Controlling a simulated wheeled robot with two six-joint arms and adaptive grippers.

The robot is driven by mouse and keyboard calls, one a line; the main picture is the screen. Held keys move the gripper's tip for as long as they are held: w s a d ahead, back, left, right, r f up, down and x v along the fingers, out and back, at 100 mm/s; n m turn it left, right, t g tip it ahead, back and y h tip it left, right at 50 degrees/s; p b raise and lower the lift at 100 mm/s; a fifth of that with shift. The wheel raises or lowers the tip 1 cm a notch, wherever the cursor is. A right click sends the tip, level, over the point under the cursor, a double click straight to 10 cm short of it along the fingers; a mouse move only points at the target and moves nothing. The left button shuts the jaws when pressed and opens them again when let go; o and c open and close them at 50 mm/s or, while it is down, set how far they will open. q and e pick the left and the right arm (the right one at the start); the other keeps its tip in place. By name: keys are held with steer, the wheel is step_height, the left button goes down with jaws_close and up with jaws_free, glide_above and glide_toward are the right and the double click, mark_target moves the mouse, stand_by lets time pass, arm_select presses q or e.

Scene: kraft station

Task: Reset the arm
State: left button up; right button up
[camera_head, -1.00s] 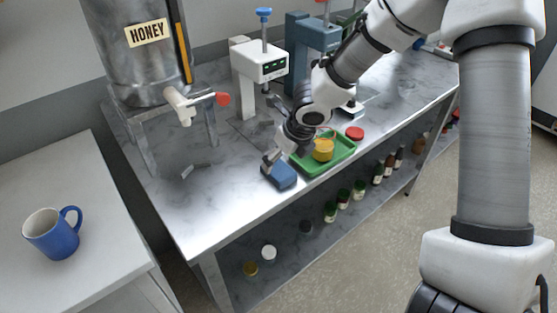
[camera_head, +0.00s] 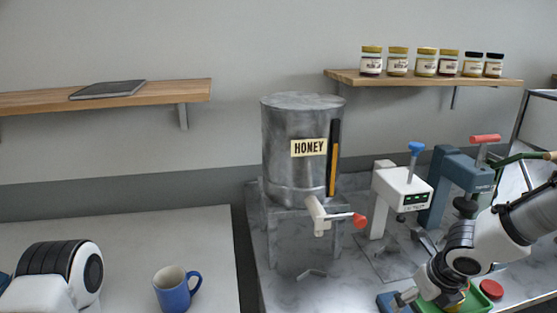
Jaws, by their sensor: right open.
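My right arm comes in from the right, and its gripper (camera_head: 402,298) is open at the bottom of the head view. It is low over the marble worktop, beside a small blue block (camera_head: 385,303) and the green tray (camera_head: 482,303). Whether it touches the block I cannot tell. My left arm shows only as a white and black joint at the lower left; its gripper is out of view.
A steel honey tank (camera_head: 293,150) with a red-handled tap stands on the worktop. A white press (camera_head: 400,194) and a blue-grey press (camera_head: 449,185) stand right of it. A red lid (camera_head: 491,289) lies by the tray. A blue mug (camera_head: 175,291) stands on the left counter.

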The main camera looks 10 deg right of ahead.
steer(key=s+a+f+m+g+y, duration=0.1)
steer(key=s+a+f+m+g, duration=0.4)
steer(key=s+f+m, duration=0.8)
steer(key=s+a+f+m+g, duration=0.2)
steer(key=s+a+f+m, duration=0.4)
steer(key=s+f+m, duration=0.65)
steer(key=w+m+t, duration=0.1)
steer(key=m, duration=0.2)
steer(key=w+d+f+m+t, duration=0.1)
steer(key=m, duration=0.3)
steer(key=w+d+f+m+t+h, duration=0.1)
steer(key=m, duration=0.3)
steer(key=shift+w+d, duration=0.1)
steer(key=shift+d, duration=0.1)
